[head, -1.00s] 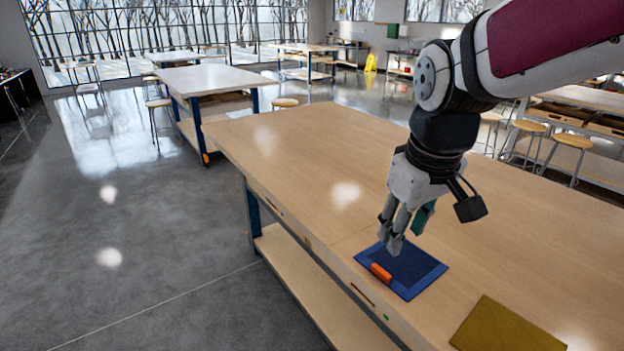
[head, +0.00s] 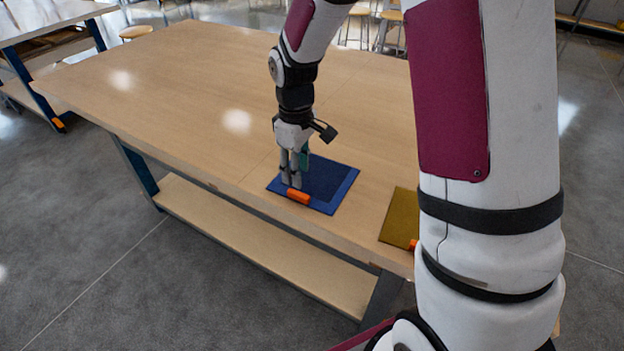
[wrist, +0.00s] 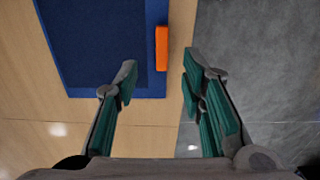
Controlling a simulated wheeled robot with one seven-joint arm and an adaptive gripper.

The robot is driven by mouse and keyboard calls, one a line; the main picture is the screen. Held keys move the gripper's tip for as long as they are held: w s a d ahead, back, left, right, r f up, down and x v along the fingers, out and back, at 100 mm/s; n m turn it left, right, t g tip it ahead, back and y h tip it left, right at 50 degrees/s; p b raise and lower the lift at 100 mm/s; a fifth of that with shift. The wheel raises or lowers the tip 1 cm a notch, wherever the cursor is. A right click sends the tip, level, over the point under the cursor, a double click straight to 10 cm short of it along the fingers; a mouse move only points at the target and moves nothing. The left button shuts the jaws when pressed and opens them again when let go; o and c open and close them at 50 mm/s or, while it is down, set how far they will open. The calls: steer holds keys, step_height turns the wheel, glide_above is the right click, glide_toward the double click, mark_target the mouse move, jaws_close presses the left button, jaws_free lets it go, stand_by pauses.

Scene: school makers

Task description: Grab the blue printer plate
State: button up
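The blue printer plate (head: 335,184) lies flat on the wooden table, near its front edge. It has a darker blue middle and an orange handle (head: 299,196) on its front side. In the wrist view the plate (wrist: 77,81) fills the upper left, and the orange handle (wrist: 161,48) lies ahead of the gap between the fingers. My gripper (head: 291,184) points down over the plate's left front part, close to the handle. In the wrist view my gripper (wrist: 158,80) is open, with nothing between its fingers. I cannot tell whether the fingertips touch the plate.
A yellow-brown plate (head: 400,216) lies to the right on the same table (head: 190,110), partly hidden behind my arm. The table's front edge runs close to the handle, with a lower shelf (head: 260,240) below. The table's left part is clear.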

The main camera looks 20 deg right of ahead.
mark_target(298, 193)
steer(key=shift+a+f+p, duration=0.15)
steer(key=shift+f+p, duration=0.45)
steer(key=shift+f, duration=3.15)
steer(key=shift+c, duration=0.6)
jaws_close()
